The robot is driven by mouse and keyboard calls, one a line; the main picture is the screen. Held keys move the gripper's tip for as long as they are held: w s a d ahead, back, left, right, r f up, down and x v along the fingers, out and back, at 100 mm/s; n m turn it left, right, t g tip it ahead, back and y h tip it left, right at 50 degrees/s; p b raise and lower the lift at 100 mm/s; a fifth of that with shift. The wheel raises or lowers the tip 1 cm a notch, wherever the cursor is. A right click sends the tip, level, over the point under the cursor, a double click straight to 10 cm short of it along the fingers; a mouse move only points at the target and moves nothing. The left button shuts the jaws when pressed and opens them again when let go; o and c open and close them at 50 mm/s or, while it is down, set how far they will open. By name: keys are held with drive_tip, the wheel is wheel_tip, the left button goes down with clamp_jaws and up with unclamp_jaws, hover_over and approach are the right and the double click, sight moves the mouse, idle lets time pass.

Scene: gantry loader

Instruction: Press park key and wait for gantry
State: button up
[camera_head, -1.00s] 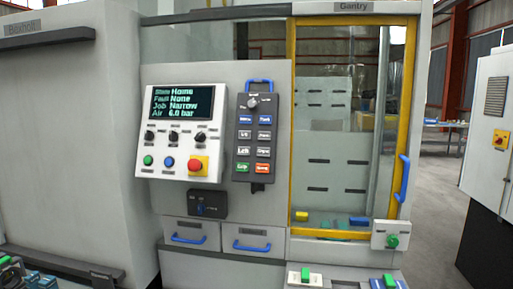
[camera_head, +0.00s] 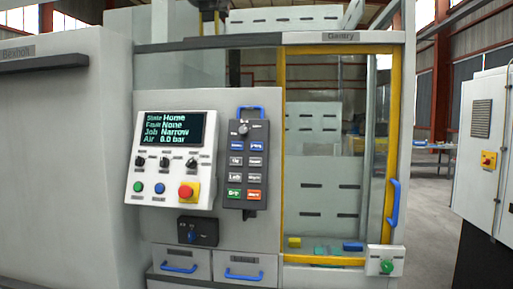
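The dark key pendant (camera_head: 245,162) hangs on the grey machine front, with a blue handle on top and rows of small keys. Its upper right blue key (camera_head: 257,145) seems to be the park key, though its label is blurred. The screen (camera_head: 169,129) on the white control panel (camera_head: 143,170) reads State Home, Fault None, Job Narrow, Air 6.0 bar. The gantry cell window (camera_head: 322,150) is framed in yellow under a Gantry label. A dark gantry part (camera_head: 209,14) shows at the top. My gripper is not in view.
A red emergency stop button (camera_head: 187,192) sits low on the panel. Two drawers with blue handles (camera_head: 178,267) are below. A box with a green button (camera_head: 386,266) is at the lower right. A white cabinet (camera_head: 487,140) stands right, beyond open floor.

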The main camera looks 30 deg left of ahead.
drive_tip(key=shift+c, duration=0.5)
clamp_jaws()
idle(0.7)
